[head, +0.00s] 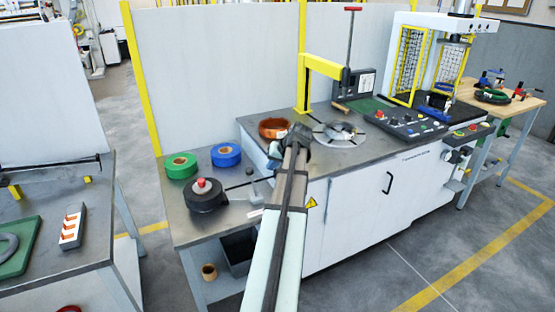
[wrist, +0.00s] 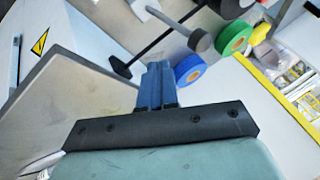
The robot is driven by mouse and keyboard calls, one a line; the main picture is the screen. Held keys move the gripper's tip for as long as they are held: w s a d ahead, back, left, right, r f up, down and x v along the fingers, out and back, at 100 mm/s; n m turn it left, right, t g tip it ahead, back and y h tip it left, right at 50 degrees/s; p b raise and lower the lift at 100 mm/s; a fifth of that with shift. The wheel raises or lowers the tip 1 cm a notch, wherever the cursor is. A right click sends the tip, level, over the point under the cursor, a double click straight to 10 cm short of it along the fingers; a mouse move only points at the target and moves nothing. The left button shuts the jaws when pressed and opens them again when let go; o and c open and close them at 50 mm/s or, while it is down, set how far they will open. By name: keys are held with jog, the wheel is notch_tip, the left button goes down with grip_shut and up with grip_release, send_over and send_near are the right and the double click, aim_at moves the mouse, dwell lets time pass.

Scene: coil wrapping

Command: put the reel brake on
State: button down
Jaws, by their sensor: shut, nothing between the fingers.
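A black reel (head: 205,197) with a red knob (head: 201,183) on top lies on the grey side table, left of my arm. A thin dark rod (head: 239,186) runs from beside the reel to the right, near a small grey post (head: 250,172). I cannot tell which part is the brake. My gripper (wrist: 157,82) is shut and empty, its fingers apart from these parts. In the wrist view the black reel (wrist: 228,6) is cut off at the top edge, and a black bar (wrist: 160,40) crosses above the fingers. My arm hides part of the bench in the head view.
A green roll (head: 181,165) and a blue roll (head: 226,155) lie behind the reel. An orange coil (head: 273,128) and a round grey turntable (head: 339,133) sit on the bench to the right. A yellow post (head: 303,82) rises behind them. The left table (head: 60,265) stands apart.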

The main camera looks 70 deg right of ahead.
jog(key=shift+w+a+f, duration=0.15)
jog(key=shift+w+f, duration=0.15)
jog(key=shift+w, duration=0.45)
jog(key=shift+w+a+f, duration=0.15)
jog(key=shift+w+f, duration=0.1)
jog(key=shift+w, duration=0.55)
jog(key=shift+w+a+f, duration=0.15)
jog(key=shift+w+f, duration=0.15)
jog(key=shift+w, duration=0.45)
jog(key=shift+g+h, duration=0.4)
jog(key=shift+g, duration=0.2)
jog(key=shift+w+a+f, duration=0.15)
jog(key=shift+w+a, duration=1.25)
jog(key=shift+a, duration=0.05)
send_near(248, 174)
jog(key=s+r, duration=0.4)
jog(key=shift+s, duration=0.35)
